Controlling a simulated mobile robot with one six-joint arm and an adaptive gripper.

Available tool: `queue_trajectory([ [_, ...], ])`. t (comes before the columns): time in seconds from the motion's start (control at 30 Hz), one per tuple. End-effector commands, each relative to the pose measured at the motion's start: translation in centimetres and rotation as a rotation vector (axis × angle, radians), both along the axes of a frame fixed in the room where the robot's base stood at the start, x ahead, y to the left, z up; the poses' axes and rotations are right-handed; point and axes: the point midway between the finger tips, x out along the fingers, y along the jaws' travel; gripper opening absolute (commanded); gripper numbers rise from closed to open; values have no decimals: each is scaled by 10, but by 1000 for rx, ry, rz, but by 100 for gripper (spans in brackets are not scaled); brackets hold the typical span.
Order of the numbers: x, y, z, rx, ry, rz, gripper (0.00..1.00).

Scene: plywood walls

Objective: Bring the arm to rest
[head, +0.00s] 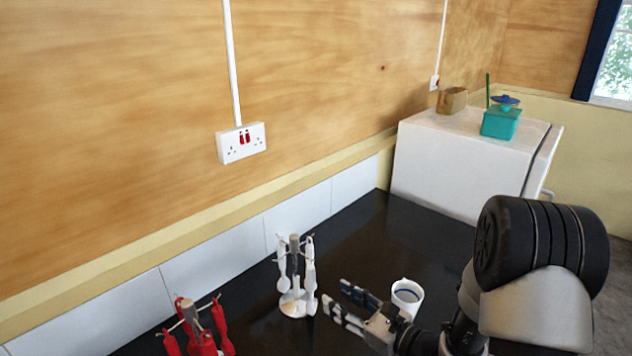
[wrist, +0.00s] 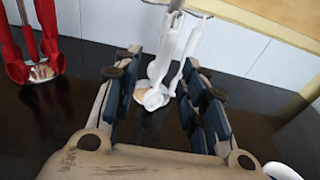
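My gripper (head: 345,304) is above the black countertop, to the right of a stand with white utensils (head: 296,280). In the wrist view, my gripper (wrist: 160,92) has its two blue-padded fingers spread wide apart, with nothing held between them. The white utensil stand (wrist: 170,70) shows beyond the fingertips, apart from them as far as I can tell. My arm reaches in from the lower right of the head view.
A white mug (head: 407,296) stands close behind my gripper. A stand with red utensils (head: 196,330) is at the lower left. A white appliance (head: 450,165) carries a teal container (head: 501,122) and a brown pot (head: 452,100). The black countertop (head: 365,235) is clear toward the appliance.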

Motion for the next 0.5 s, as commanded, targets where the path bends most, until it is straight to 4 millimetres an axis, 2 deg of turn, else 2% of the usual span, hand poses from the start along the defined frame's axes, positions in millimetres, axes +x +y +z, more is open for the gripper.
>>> queue_trajectory([
  [0.07, -10, 17, 20, -38, -40, 83, 39],
  [0.17, -39, 47, 50, -125, -108, 254, 39],
  [0.3, -100, 83, 83, -310, -224, 530, 39],
  [0.4, -145, 95, 95, -465, -308, 715, 39],
  [0.5, -187, 94, 99, -641, -391, 886, 39],
])
